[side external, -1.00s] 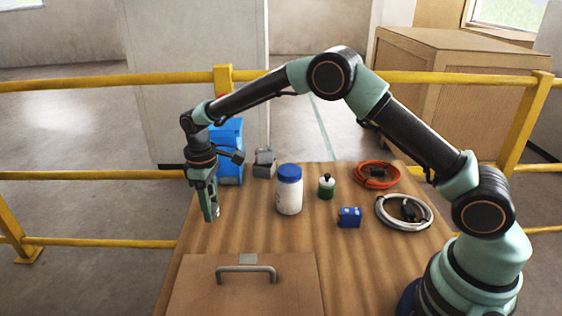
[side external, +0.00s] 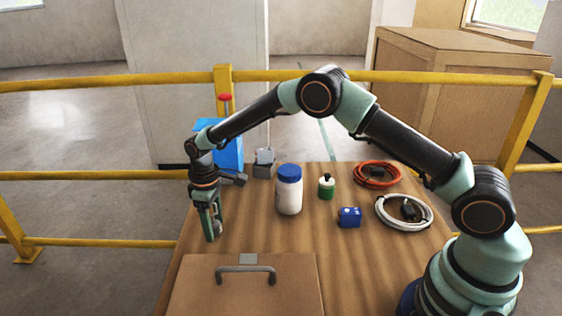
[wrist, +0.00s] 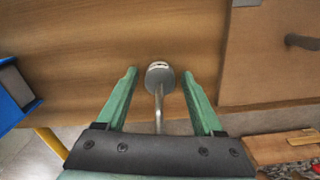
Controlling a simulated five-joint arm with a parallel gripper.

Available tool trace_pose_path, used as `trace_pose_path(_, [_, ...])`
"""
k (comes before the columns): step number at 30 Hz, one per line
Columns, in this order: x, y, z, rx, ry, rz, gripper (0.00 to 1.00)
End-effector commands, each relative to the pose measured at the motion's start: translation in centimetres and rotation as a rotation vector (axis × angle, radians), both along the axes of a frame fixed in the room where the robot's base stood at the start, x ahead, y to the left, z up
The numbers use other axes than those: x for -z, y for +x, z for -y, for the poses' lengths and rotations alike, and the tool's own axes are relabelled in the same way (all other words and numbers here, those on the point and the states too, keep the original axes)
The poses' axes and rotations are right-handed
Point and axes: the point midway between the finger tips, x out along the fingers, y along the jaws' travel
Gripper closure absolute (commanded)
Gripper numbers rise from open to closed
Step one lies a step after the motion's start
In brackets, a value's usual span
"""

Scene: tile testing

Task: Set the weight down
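The weight appears to be a pale metal disc (wrist: 159,74) with a thin rod, seen in the wrist view. The disc lies between my fingertips and the rod runs from it toward my palm. My gripper (wrist: 160,72) has its two green fingers spread, with a clear gap on each side of the disc and rod. In the side view my gripper (side external: 212,238) points down low over the left edge of the wooden table (side external: 330,265). The weight is not clear there. I cannot tell whether it touches the table.
A brown case (side external: 245,296) with a handle lies in front. A blue box (side external: 229,155) and a grey block (side external: 264,164) stand behind my gripper. A blue-lidded jar (side external: 289,190), green bottle (side external: 327,187), small blue box (side external: 349,217) and cable coils (side external: 378,174) are to the right.

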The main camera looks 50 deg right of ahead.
Motion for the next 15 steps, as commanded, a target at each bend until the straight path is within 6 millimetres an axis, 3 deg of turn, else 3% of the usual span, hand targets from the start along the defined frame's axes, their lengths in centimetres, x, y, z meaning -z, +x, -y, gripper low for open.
trace_pose_path(10, [-0.2, 0.0, 0.0, 0.000, 0.000, 0.000, 0.26])
trace_pose_path(15, [-2.0, 0.1, 0.0, 0.000, 0.001, 0.003, 0.26])
